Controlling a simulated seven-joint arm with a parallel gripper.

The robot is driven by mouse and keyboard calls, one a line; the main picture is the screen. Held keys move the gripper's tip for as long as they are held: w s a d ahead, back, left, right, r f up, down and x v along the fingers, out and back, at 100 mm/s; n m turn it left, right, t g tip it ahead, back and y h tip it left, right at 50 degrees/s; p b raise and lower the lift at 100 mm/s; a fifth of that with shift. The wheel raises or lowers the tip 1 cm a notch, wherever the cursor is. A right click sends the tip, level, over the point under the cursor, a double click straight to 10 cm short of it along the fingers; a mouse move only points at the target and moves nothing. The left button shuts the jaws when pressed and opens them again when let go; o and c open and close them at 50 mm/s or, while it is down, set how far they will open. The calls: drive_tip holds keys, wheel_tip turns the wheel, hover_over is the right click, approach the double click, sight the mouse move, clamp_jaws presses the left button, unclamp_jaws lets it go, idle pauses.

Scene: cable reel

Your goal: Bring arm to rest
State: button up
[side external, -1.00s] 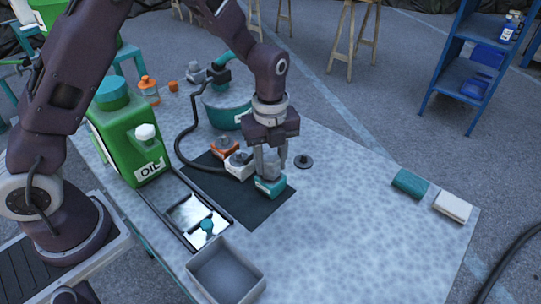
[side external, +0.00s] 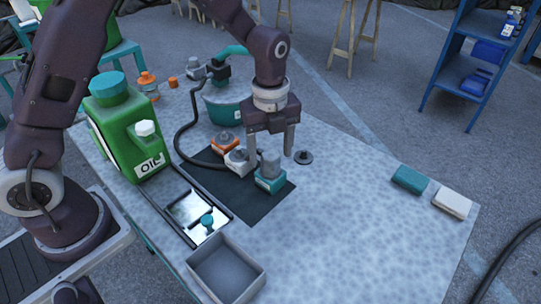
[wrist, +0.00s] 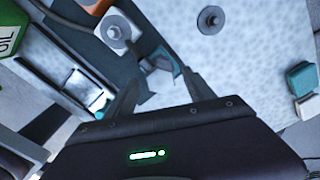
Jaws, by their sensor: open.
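My gripper (side external: 270,155) is open, pointing down, with its fingers apart above a teal block (side external: 271,184) with a grey knob. Nothing is held between the fingers. The teal block stands on the dark mat beside a white block (side external: 237,167) and an orange block (side external: 224,150), each with a grey knob. In the wrist view, the open fingers (wrist: 161,82) straddle the view of the teal block (wrist: 172,58), which is partly hidden there. The white block (wrist: 117,32) lies up and left of the fingers in that view.
A green oil can (side external: 130,130), a black cable (side external: 183,135) on a teal reel (side external: 222,106), a shallow tray and an open grey bin (side external: 227,268) surround the mat. A dark disc (side external: 303,157) lies to the right. The table's front right is clear, with two folded cloths at its edge.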

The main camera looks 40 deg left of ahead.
drive_tip(key=shift+n, duration=0.4)
drive_tip(key=r, duration=0.6)
drive_tip(key=shift+s+a+r, duration=0.2)
drive_tip(key=shift+s+r, duration=0.1)
drive_tip(key=s+a+r+n+t, duration=0.4)
drive_tip(key=s+r+n, duration=0.9)
drive_tip(key=s+n, duration=0.15)
drive_tip(key=s+a+n+t, duration=0.1)
drive_tip(key=s+n, duration=0.7)
drive_tip(key=s, duration=0.1)
drive_tip(key=shift+a+f+t, duration=0.3)
